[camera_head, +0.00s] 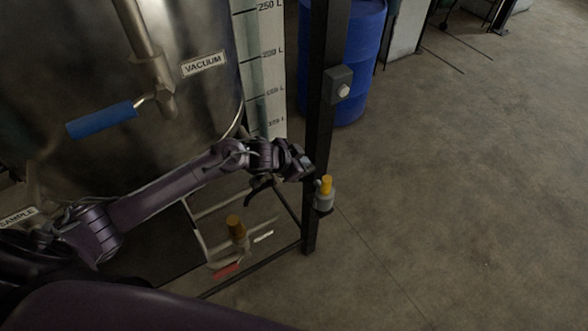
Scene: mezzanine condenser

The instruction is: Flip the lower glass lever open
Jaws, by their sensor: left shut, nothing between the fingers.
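My left gripper (304,171) is shut and empty, close to the left side of the black upright post. A small dark curved piece (260,188) hangs just below my left wrist, under the lower end of the white level scale (262,80). It may be the lower glass lever, but I cannot tell for sure; my arm covers part of that area. A brass-topped valve (235,228) with a red handle (227,271) sits lower, below my forearm. My right gripper is not in view.
A steel tank (60,75) fills the upper left, with a blue-handled valve (101,119) beside a VACUUM label (204,64). The black post (318,120) carries a yellow-topped fitting (326,188). A blue drum (355,60) stands behind. Open floor (470,200) lies right.

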